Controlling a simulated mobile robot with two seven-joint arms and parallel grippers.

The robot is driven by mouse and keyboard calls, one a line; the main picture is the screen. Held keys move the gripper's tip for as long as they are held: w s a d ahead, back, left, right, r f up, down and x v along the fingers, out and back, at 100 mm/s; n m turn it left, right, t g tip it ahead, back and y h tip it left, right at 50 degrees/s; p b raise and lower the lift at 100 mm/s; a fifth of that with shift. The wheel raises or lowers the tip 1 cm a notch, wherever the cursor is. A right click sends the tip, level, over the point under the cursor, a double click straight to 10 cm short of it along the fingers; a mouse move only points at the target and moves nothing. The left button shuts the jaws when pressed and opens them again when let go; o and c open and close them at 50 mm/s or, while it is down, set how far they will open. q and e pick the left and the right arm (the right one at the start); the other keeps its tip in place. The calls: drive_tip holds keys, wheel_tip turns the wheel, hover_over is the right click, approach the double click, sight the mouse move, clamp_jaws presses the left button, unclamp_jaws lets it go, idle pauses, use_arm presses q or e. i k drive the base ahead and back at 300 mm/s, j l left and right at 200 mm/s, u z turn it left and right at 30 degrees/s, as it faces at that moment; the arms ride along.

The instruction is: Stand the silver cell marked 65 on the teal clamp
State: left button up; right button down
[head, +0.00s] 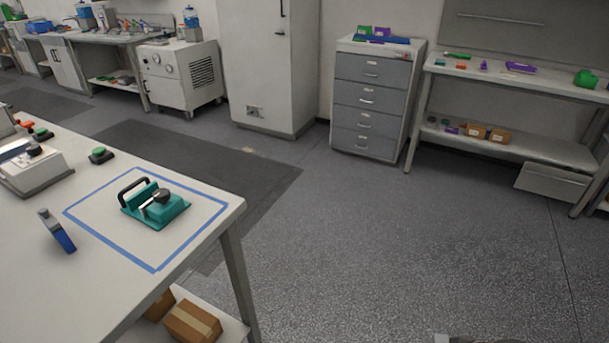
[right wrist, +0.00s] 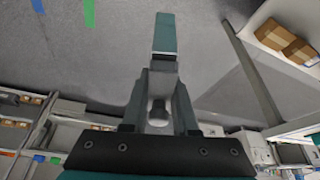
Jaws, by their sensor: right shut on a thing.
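The teal clamp (head: 156,205) sits on the table inside a blue tape outline. It has a black handle and a dark round knob on top. My right gripper (right wrist: 163,58) is in the right wrist view, shut on a slim teal-grey block (right wrist: 163,36) that sticks out past the fingertips. No number can be read on it, so I cannot tell if it is the silver cell marked 65. In the right wrist view, floor lies behind the block. No mark 65 is legible anywhere.
A small green-topped thing (head: 100,154) and a white device (head: 32,172) lie further left. Cardboard boxes (head: 190,322) are underneath. A drawer cabinet (head: 370,97) stands behind open floor (head: 400,240).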

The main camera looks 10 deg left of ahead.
sight(151, 204)
drive_tip(key=i, duration=2.1)
drive_tip(key=i+u, duration=0.3)
drive_tip(key=i+l+u, duration=0.25)
drive_tip(key=i+j+u, duration=0.1)
drive_tip(key=u, duration=2.35)
